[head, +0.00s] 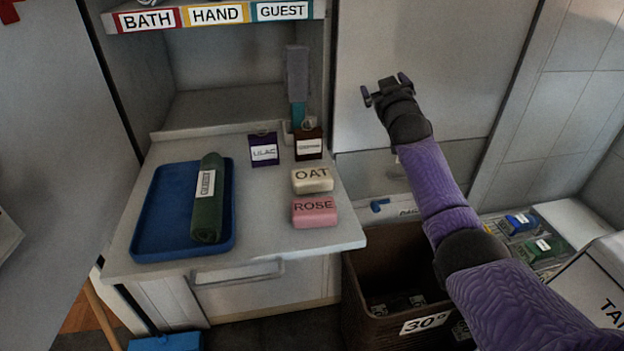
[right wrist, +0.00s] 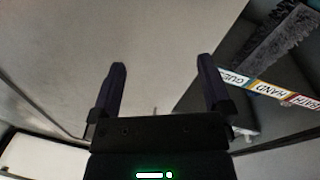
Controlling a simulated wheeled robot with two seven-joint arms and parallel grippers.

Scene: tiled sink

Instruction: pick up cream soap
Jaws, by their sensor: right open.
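The cream soap (head: 312,181), a bar marked OAT, lies on the counter, just behind a pink soap (head: 315,212) marked ROSE. My right gripper (head: 386,88) is open and empty, raised in front of the pale panel to the right of the counter, up and right of the cream soap and apart from it. In the right wrist view the two fingers (right wrist: 161,66) stand wide apart with nothing between them. The soaps do not show in that view. My left gripper is not in view.
A blue tray (head: 146,238) with a green rolled towel (head: 209,205) is at the counter's left. A shelf (head: 300,11) hangs above. A dark bin (head: 365,262) sits right of the counter.

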